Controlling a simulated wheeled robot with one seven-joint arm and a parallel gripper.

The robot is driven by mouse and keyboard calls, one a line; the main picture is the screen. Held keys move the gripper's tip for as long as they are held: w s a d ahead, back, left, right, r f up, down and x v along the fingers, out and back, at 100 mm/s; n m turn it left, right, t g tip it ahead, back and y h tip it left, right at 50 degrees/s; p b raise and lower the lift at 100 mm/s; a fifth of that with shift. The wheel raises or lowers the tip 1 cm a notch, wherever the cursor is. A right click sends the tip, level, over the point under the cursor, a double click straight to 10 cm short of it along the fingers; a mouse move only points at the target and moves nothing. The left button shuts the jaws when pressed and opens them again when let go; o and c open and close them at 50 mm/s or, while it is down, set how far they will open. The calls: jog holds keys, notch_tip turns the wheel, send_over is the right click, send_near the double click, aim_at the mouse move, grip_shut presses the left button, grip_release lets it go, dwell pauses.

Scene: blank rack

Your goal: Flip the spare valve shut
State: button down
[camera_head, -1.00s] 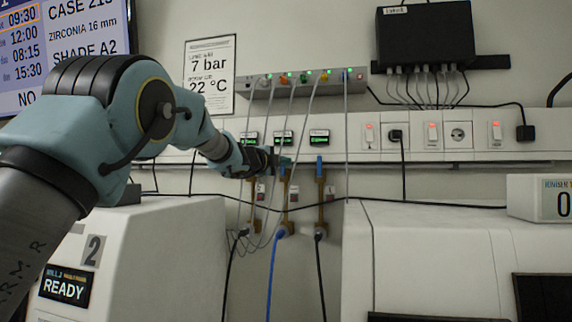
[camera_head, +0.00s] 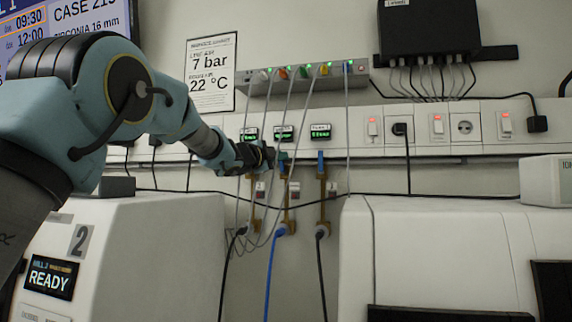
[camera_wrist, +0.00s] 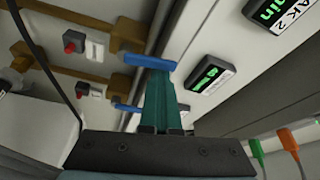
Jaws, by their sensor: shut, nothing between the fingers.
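Three brass valve pipes hang below the wall rail, with blue lever handles. The right valve's blue handle (camera_head: 320,160) points up in line with its pipe. The middle blue handle (camera_head: 283,167) is beside my gripper (camera_head: 279,157), which partly covers it; the left handle is hidden. In the wrist view my gripper's teal fingers (camera_wrist: 158,92) are closed and empty. Their tips are at or very near one blue handle (camera_wrist: 148,61); I cannot tell whether they touch. A second blue handle (camera_wrist: 126,107) shows left of the fingers. I cannot read which valve is marked spare.
Thin grey cables (camera_head: 305,115) hang from the manifold (camera_head: 300,78) in front of the valves. Small green displays (camera_head: 320,132) sit above them. White machines (camera_head: 150,240) stand below on both sides, with a gap between. Red-lit switches (camera_head: 437,125) are on the rail.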

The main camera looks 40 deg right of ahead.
jog(key=w+a+f+n+t+b, duration=0.1)
jog(key=w+n+t+b, duration=0.15)
jog(key=n+b, duration=0.45)
jog(key=w+a+f+n+t+b, duration=0.1)
jog(key=f+n+t+b, duration=0.1)
jog(key=n+t+b, duration=0.5)
jog(key=s+a+f+n+g+b, duration=0.1)
jog(key=s+a+f+g+b, duration=0.2)
jog(key=a, duration=0.6)
jog(key=shift+s+n+h, duration=0.3)
jog(key=shift+s+n, duration=0.1)
jog(key=shift+s, duration=0.55)
jog(key=shift+a+g, duration=0.1)
jog(key=shift+g, duration=0.15)
